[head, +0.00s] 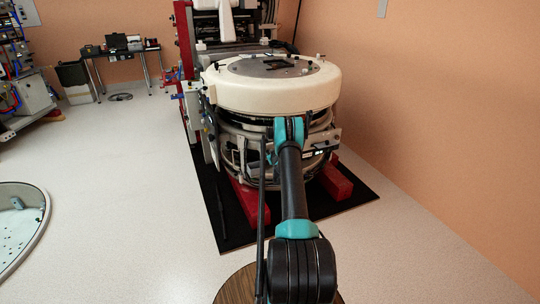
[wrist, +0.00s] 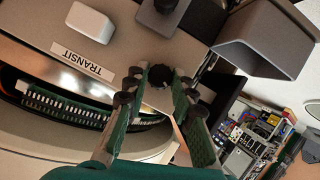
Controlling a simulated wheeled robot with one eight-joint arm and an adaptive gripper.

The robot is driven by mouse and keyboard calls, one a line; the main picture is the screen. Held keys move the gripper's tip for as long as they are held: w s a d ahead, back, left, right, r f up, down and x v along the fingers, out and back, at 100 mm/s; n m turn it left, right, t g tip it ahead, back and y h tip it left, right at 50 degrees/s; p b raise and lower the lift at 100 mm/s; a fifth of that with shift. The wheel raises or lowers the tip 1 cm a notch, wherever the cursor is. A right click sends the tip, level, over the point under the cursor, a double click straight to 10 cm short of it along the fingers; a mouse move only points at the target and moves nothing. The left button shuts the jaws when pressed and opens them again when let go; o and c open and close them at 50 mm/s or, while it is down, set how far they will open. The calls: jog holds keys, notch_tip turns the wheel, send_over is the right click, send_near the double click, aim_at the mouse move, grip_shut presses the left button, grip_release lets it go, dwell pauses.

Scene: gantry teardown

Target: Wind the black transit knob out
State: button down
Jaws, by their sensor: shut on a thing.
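The black transit knob (wrist: 158,73) is a small dark round knob on the beige-grey panel, near the "TRANSIT" label (wrist: 82,60) in the wrist view. My gripper (wrist: 159,82) has its two green-and-black fingers on either side of the knob and is shut on it. The fingers partly cover the knob's sides. In the head view my arm reaches to the lower part of the round gantry (head: 270,88), and the arm hides the knob and the fingers.
A grey box-shaped part (wrist: 262,42) juts out right of the gripper. Red beams (head: 335,181) lie under the gantry on a black mat (head: 226,230).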

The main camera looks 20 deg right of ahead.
jog(key=shift+a+f+n+t+h, duration=0.1)
jog(key=shift+n+t+h, duration=0.15)
jog(key=shift+n+h, duration=0.85)
jog(key=shift+a+f+n+t+h, duration=0.1)
jog(key=shift+n+t+h, duration=0.35)
jog(key=shift+n, duration=1.15)
jog(key=c, duration=1.3)
grip_release()
jog(key=shift+o, duration=0.2)
jog(key=shift+s, duration=0.15)
jog(key=v, duration=0.7)
jog(key=shift+a, duration=0.15)
jog(key=shift+s+r, duration=0.1)
jog(key=shift+r, duration=0.05)
